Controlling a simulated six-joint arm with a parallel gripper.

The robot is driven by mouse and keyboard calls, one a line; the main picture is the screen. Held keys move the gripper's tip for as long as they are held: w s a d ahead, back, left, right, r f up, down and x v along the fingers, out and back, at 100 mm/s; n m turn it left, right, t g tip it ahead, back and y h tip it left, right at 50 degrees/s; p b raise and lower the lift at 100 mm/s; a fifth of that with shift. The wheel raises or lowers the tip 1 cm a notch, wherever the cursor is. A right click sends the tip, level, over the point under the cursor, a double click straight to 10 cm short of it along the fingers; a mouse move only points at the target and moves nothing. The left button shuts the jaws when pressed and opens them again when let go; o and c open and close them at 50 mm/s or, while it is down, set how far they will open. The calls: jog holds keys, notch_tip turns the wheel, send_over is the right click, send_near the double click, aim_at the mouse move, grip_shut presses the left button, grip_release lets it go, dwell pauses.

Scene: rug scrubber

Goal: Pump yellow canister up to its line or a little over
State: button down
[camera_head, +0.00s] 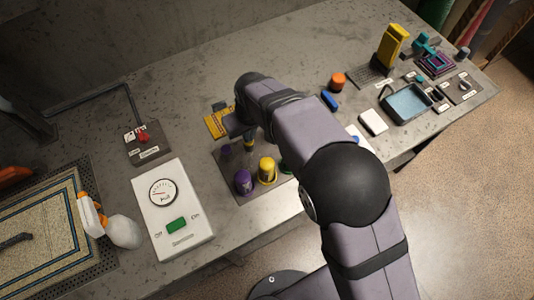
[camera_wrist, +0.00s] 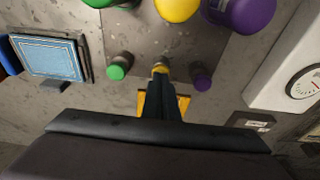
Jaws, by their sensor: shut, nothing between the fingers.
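The yellow canister (camera_head: 267,170) stands between the purple canister (camera_head: 243,183) and the green canister (camera_head: 286,166) on a grey plate. It shows cut off at the top of the wrist view (camera_wrist: 177,8). Its line and fill level cannot be made out. My gripper (camera_wrist: 161,80) is shut and empty. Its dark fingertips are at the yellow post, touching it or just above it; I cannot tell which.
A white gauge box (camera_head: 173,210) with a green button, a red knob on a small box (camera_head: 144,139) and a spray bottle (camera_head: 112,225) are to the left. A blue tray (camera_head: 407,102) and small items stand at the right. The bench's back is mostly clear.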

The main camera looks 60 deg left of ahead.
jog(key=a+p+v, duration=0.1)
jog(key=p+v, duration=0.4)
jog(key=v, duration=0.1)
jog(key=shift+r, duration=0.45)
jog(key=shift+a, duration=0.15)
